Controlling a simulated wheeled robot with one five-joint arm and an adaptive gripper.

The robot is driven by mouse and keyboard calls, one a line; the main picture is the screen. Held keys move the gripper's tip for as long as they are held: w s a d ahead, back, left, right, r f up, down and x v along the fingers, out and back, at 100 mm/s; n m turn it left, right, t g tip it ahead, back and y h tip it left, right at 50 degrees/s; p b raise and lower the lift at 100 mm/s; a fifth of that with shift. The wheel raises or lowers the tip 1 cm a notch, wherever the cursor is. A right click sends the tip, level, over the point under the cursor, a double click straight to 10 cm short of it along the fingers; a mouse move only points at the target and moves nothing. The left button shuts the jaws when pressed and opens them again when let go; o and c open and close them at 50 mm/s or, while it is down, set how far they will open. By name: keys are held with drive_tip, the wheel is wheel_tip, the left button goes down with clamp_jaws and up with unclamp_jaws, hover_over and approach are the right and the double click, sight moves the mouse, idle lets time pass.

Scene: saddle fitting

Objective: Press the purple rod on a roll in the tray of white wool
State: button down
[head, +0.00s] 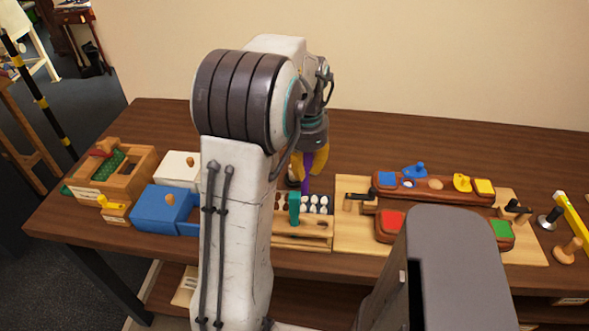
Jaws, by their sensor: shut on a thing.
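My gripper (309,164), with yellow fingers, is shut on the purple rod (306,181). The rod points down and its lower end is over or just behind the wooden tray area; I cannot tell whether it touches a roll. Several small white rolls (318,204) sit in a dark section of the wooden holder (317,241). A few brown pieces (281,202) lie to their left. My arm hides the left part of this holder.
A teal-handled tool (294,208) stands at the holder's front. Blue box (160,212), white box (179,167) and wooden box (142,159) stand left. A board (355,238) with coloured blocks lies right. The table behind is clear.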

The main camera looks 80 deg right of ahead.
sight(304, 189)
drive_tip(key=shift+w+d+f+m, duration=0.1)
drive_tip(key=shift+d+f+m, duration=0.05)
drive_tip(key=shift+f+m, duration=0.2)
drive_tip(key=shift+f+b, duration=2.25)
drive_tip(key=shift+f+b, duration=0.7)
drive_tip(key=shift+f, duration=0.45)
idle(0.9)
drive_tip(key=shift+r, duration=0.1)
drive_tip(key=shift+r+p, duration=3.15)
drive_tip(key=shift+r, duration=0.4)
